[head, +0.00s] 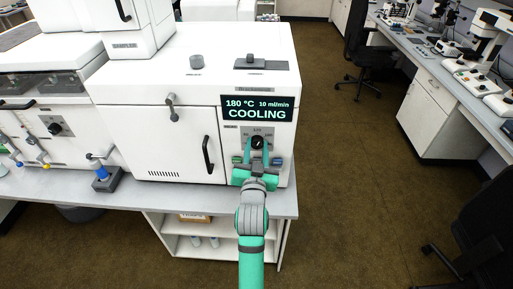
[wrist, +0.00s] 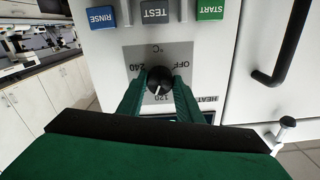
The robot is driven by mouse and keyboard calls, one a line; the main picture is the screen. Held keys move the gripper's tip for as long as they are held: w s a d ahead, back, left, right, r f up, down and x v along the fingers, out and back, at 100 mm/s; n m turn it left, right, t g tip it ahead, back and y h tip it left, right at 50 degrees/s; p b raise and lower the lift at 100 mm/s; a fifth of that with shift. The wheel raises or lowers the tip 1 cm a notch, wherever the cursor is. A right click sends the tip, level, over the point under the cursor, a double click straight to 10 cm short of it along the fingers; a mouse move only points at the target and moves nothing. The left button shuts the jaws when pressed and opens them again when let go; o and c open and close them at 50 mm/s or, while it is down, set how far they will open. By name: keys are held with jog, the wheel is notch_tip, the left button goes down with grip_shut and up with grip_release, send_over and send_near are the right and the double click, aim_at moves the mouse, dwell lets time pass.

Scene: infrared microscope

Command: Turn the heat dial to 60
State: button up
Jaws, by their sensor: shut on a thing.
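The heat dial (wrist: 159,77) is a round black knob on a grey scale plate (wrist: 180,52) on the front of the white instrument. In the wrist view the picture is upside down; OFF, 240 and 120 can be read around the knob. The knob's white pointer line faces the picture's bottom, close to the 120 mark. The dial also shows in the head view (head: 258,142). My gripper (wrist: 159,84) is shut on the dial, one green finger on each side. It reaches the panel from the front in the head view (head: 257,152). The fingers hide some scale marks.
A display (head: 257,108) above the dial reads 180 °C, 10 ml/min, COOLING. RINSE (wrist: 102,17), TEST (wrist: 154,11) and START (wrist: 210,9) buttons sit near the dial. A black door handle (head: 208,155) stands out left of it. Open floor (head: 350,190) lies to the right.

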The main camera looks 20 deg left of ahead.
jog(key=n, duration=0.3)
jog(key=shift+n, duration=0.4)
jog(key=n, duration=1)
jog(key=shift+w, duration=0.1)
jog(key=shift+d+n, duration=0.15)
jog(key=shift+n, duration=1.15)
jog(key=o, duration=1)
jog(key=shift+o, duration=0.2)
